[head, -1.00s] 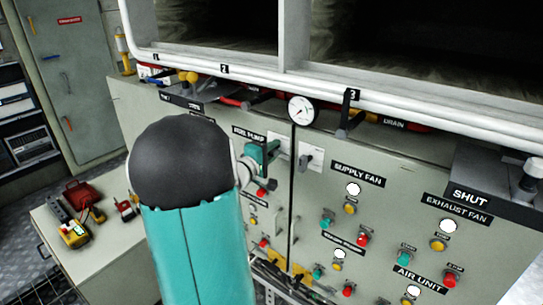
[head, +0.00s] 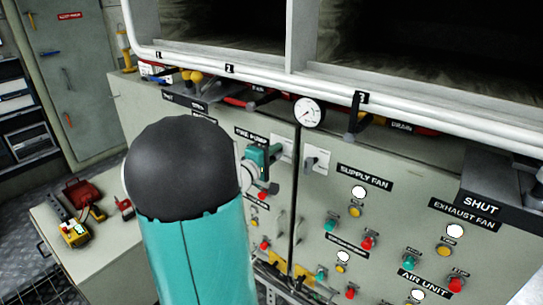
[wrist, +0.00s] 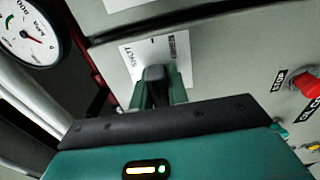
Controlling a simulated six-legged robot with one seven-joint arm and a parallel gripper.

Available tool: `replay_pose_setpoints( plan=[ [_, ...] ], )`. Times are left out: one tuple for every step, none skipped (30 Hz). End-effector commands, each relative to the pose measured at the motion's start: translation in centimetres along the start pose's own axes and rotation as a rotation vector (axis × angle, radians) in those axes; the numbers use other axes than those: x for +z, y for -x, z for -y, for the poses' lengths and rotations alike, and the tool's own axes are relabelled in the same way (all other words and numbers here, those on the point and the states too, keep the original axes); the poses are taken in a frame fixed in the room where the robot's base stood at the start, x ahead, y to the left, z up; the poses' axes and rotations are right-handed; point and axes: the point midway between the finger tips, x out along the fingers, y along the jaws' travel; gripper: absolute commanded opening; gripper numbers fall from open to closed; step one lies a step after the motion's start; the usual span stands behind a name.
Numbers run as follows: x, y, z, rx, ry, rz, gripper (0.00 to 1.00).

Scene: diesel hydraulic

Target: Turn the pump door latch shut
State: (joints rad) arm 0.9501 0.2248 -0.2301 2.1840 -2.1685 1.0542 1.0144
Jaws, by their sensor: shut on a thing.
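The pump door latch is a small dark lever (wrist: 155,74) in front of a white plate (wrist: 128,55) marked SHUT, seen in the wrist view. My gripper (wrist: 157,92) is shut on the lever, with a green finger on each side. In the head view my gripper (head: 272,152) is at the panel beside the FIRE PUMP label (head: 245,134), next to a white plate (head: 284,148). There the gripper hides the lever. The lever's exact angle against the plate's marks is hard to tell.
A second latch plate (head: 322,153) is right of the dark door gap. A round gauge (head: 308,112) hangs above, under a white rail (head: 400,106). Red, green and yellow buttons fill the panel at right. A side bench (head: 120,235) holds tools at lower left.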

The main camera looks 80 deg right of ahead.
Motion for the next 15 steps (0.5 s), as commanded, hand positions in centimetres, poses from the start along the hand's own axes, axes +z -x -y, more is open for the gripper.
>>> replay_pose_setpoints(
  plan=[
    [0.36, -0.17, -0.02, 0.001, 0.0, 0.009, 0.2],
    [0.34, -0.19, 0.01, 0.001, 0.0, 0.009, 0.26],
    [0.3, -0.19, 0.02, 0.001, 0.0, 0.008, 0.33],
    [0.27, -0.18, 0.02, 0.0, 0.0, 0.007, 0.33],
    [0.23, -0.16, 0.03, 0.0, 0.0, 0.006, 0.33],
    [0.19, -0.14, 0.03, 0.0, 0.0, 0.005, 0.33],
    [0.17, -0.12, 0.03, 0.0, 0.0, 0.005, 0.33],
    [0.14, -0.11, 0.03, 0.0, 0.0, 0.004, 0.33],
    [0.12, -0.09, 0.03, 0.0, 0.0, 0.004, 0.33],
    [0.1, -0.09, 0.03, 0.0, 0.0, 0.003, 0.33],
    [0.1, -0.08, 0.03, 0.0, 0.0, 0.003, 0.33],
    [0.08, -0.07, 0.04, 0.0, 0.0, 0.003, 0.33],
    [0.07, -0.07, 0.04, 0.0, 0.0, 0.002, 0.33],
    [0.07, -0.08, 0.04, 0.0, 0.0, 0.002, 0.33],
    [0.05, -0.13, 0.04, 0.0, 0.0, 0.002, 0.33]
  ],
)
